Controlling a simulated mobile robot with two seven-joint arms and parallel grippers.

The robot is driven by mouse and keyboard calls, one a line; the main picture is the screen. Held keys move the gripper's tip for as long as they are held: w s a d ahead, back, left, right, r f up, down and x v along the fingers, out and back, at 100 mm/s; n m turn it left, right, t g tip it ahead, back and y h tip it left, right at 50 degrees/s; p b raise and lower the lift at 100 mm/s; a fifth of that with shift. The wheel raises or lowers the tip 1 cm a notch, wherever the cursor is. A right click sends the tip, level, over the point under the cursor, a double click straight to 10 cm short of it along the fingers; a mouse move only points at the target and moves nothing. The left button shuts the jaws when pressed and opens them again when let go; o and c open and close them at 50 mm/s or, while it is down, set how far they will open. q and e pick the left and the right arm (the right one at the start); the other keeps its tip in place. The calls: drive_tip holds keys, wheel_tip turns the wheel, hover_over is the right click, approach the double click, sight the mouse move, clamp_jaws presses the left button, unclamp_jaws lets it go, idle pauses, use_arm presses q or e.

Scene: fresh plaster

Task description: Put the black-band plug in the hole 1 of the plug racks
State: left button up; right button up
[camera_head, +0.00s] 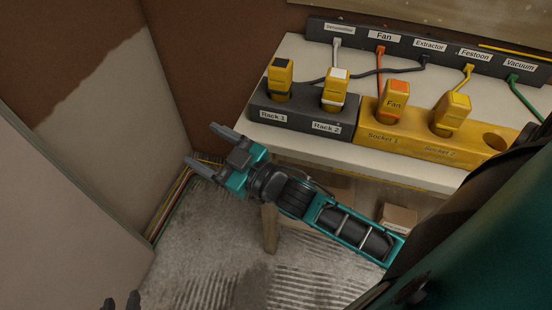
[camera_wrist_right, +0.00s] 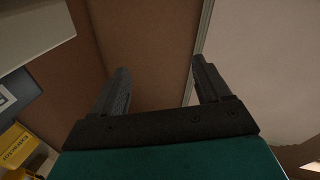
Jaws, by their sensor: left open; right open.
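The black-band plug (camera_head: 281,76), yellow with a black top patch, stands upright in the Rack 1 hole of the dark grey plug rack (camera_head: 300,121). A plug with a white top patch (camera_head: 335,90) stands in Rack 2. My right gripper (camera_head: 201,144) is open and empty, left of the rack and apart from it, pointing away from it. Its two spread fingers also show in the right wrist view (camera_wrist_right: 161,70).
A yellow socket block (camera_head: 425,146) beside the rack holds an orange-topped Fan plug (camera_head: 395,101) and a yellow-topped plug (camera_head: 452,114); its right hole is empty. A labelled strip (camera_head: 430,47) with cables lies behind. Walls stand left; my right arm crosses the table's front.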

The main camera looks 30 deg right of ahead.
drive_tip(key=s+d+f+m+g+h, duration=0.2)
drive_tip(key=s+d+f+g+h, duration=0.1)
drive_tip(key=s+f, duration=0.3)
drive_tip(key=s+d+f+m+g+h, duration=0.3)
drive_tip(key=s+f, duration=0.4)
drive_tip(key=f, duration=0.2)
drive_tip(key=shift+d+f, duration=0.35)
